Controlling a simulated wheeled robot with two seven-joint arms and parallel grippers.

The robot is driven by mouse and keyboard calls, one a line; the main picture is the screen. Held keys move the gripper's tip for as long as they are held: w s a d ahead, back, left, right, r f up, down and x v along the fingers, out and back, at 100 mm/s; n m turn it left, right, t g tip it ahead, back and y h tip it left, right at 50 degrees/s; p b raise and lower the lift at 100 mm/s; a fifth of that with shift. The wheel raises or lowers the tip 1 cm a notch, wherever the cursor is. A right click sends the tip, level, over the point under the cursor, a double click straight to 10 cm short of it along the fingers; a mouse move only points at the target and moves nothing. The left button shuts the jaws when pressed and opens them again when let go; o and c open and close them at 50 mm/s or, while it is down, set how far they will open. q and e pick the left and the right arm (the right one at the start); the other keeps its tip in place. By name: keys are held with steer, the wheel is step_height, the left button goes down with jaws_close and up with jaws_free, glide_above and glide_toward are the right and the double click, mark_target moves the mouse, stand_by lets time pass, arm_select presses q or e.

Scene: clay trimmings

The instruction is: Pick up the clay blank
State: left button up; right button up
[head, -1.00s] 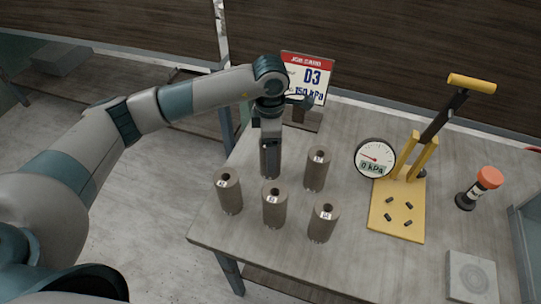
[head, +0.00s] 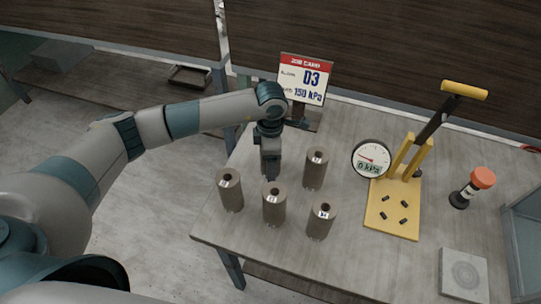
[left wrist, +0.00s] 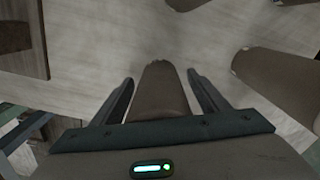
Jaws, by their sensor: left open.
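Several brown cylindrical clay blanks with a top hole and small white label stand upright on the table: front left (head: 230,192), front middle (head: 274,207), front right (head: 320,222) and back right (head: 315,172). Their label numbers are too small to read surely. My left gripper (head: 270,170) points down at the back left, open, hiding another blank in the head view. In the left wrist view that blank (left wrist: 158,95) lies between the two spread fingers, with gaps on both sides. My right gripper is not in view.
A job card (head: 305,80) reads 03 and 150 kPa. A dial gauge (head: 371,158) reads 0 kPa beside a yellow lever press (head: 393,222). An orange-topped object (head: 482,178) and a grey square slab (head: 464,275) are at the right.

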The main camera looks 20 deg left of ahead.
arm_select(q)
steer(key=shift+w, duration=0.1)
steer(key=c, duration=1.6)
steer(key=shift+r, duration=0.1)
steer(key=shift+r+b, duration=0.3)
steer(key=shift+r, duration=0.15)
step_height(320, 180, up, 8)
steer(key=b, duration=0.3)
steer(key=shift+r, duration=0.5)
